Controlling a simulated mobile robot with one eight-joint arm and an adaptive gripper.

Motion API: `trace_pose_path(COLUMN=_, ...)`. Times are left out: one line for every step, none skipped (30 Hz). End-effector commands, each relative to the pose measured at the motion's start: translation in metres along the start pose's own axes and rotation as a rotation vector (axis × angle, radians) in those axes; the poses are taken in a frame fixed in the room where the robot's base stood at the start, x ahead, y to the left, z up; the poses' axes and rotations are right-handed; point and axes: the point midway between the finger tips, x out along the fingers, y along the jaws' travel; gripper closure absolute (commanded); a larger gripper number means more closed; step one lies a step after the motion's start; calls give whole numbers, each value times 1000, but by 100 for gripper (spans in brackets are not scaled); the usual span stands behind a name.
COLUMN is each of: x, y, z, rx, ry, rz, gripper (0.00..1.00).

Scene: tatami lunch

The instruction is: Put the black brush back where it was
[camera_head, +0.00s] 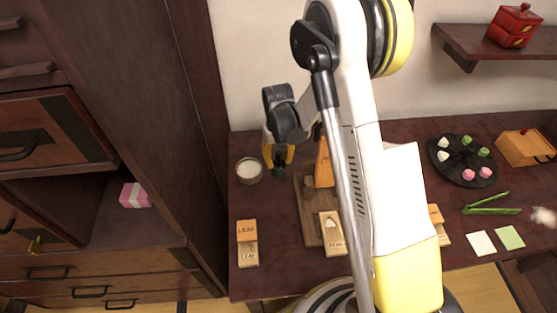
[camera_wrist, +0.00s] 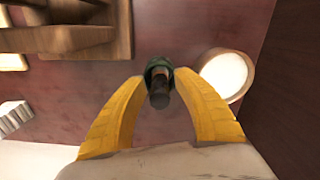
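My gripper (camera_head: 278,160) is above the left part of the dark table, next to the white-filled round bowl. In the wrist view its two yellow fingers (camera_wrist: 159,82) close in on a dark, upright, rod-like thing with a dark green wider end, which looks like the black brush (camera_wrist: 159,93). The fingertips seem to press on its two sides. In the head view the brush (camera_head: 280,171) shows only as a dark shape between and below the fingers. I cannot tell whether its lower end touches the table.
The bowl (camera_head: 249,170) stands close left of my gripper. A wooden tray (camera_head: 311,229) with blocks lies to its right, partly behind my arm. Wooden "LEAF" blocks (camera_head: 247,243) stand in front. A dark cabinet (camera_head: 190,130) borders the table's left. A round black plate (camera_head: 462,160) stands farther right.

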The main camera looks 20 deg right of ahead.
Motion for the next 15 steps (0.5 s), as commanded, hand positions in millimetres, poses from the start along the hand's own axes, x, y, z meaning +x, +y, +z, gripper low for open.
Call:
trace_pose_path(x=-7, y=0, z=0, rx=0, ry=0, rz=0, gripper=64)
trace_pose_path(x=-12, y=0, z=0, rx=0, ry=0, rz=0, gripper=64)
trace_pose_path(x=-19, y=0, z=0, rx=0, ry=0, rz=0, gripper=64)
trace_pose_path(x=-25, y=0, z=0, rx=0, ry=0, rz=0, gripper=64)
trace_pose_path(x=-32, y=0, z=0, rx=0, ry=0, rz=0, gripper=64)
trace_pose_path(x=-42, y=0, z=0, rx=0, ry=0, rz=0, gripper=64)
trace_pose_path(x=-50, y=0, z=0, rx=0, ry=0, rz=0, gripper=64)
trace_pose_path(x=-57, y=0, z=0, rx=0, ry=0, rz=0, gripper=64)
trace_pose_path(x=-66, y=0, z=0, rx=0, ry=0, rz=0, gripper=64)
trace_pose_path(x=-73, y=0, z=0, rx=0, ry=0, rz=0, gripper=64)
trace_pose_path(x=-80, y=0, z=0, rx=0, ry=0, rz=0, gripper=64)
trace_pose_path(x=-88, y=0, z=0, rx=0, ry=0, rz=0, gripper=64)
trace_pose_path(x=-94, y=0, z=0, rx=0, ry=0, rz=0, gripper=64)
trace_pose_path(x=-99, y=0, z=0, rx=0, ry=0, rz=0, gripper=64)
trace_pose_path(x=-105, y=0, z=0, rx=0, ry=0, rz=0, gripper=64)
